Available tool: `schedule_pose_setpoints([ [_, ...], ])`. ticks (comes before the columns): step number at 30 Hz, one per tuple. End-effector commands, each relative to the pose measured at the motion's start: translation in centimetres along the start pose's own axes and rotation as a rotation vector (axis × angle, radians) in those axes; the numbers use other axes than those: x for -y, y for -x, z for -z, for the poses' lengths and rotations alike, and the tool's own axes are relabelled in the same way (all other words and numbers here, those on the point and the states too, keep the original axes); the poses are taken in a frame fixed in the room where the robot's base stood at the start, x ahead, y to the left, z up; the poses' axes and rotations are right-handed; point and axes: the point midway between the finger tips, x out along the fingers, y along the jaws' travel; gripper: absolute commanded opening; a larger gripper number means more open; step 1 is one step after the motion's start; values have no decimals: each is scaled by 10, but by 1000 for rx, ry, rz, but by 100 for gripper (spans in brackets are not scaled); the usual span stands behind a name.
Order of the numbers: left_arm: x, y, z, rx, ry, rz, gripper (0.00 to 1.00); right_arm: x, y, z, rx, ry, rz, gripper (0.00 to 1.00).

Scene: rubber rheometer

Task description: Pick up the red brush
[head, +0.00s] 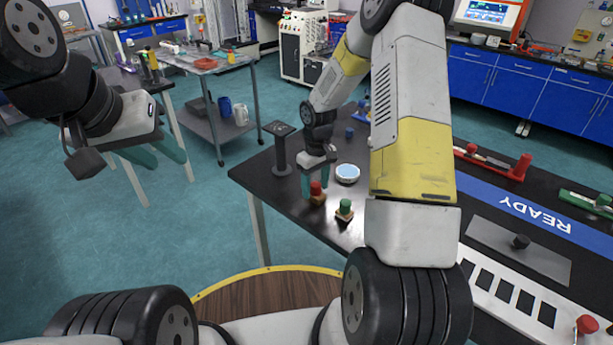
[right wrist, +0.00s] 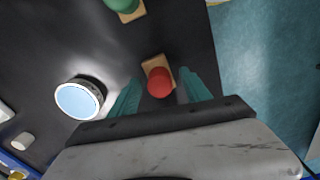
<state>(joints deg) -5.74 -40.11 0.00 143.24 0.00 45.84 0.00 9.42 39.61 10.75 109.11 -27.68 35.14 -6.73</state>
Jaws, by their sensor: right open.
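The red brush (head: 316,188) has a red round handle on a small wooden base and stands upright on the black table, near its left edge. My right gripper (head: 319,186) is over it, pointing down, with its teal fingers apart on either side. In the right wrist view, the red brush (right wrist: 159,82) shows between the fingertips of the right gripper (right wrist: 160,84), with a gap on each side. My left gripper (head: 170,160) is open and empty, out over the floor at the left.
A green-handled brush (head: 345,207) stands close by, nearer to me; it also shows in the right wrist view (right wrist: 127,5). A round dish with a pale blue top (head: 347,172) is beside the gripper. A dark post (head: 281,150) stands at the table's left corner.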

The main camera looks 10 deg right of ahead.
Motion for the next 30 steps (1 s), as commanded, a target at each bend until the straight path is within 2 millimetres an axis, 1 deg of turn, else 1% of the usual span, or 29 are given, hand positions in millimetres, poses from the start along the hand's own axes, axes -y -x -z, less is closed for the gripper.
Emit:
schedule_pose_setpoints([
  [5,0,0,0,0,0,0,36,0,0,0,0,0,-1,56],
  [6,0,0,0,0,0,0,36,0,0,0,0,0,-1,54],
  [8,0,0,0,0,0,0,36,0,0,0,-1,0,-1,42],
  [9,0,0,0,0,0,0,36,0,0,0,-1,0,-1,34],
  [11,0,0,0,0,0,0,36,0,0,0,-1,0,-1,23],
  [12,0,0,0,0,0,0,36,0,0,0,-1,0,-1,15],
  [14,0,0,0,0,0,0,36,0,0,0,-1,0,-1,3],
  [15,0,0,0,0,0,0,36,0,0,0,-1,0,-1,0],
  [25,0,0,0,0,0,0,36,0,2,0,-2,0,-1,0],
  [30,0,0,0,0,0,0,36,-1,13,1,-3,1,-3,0],
])
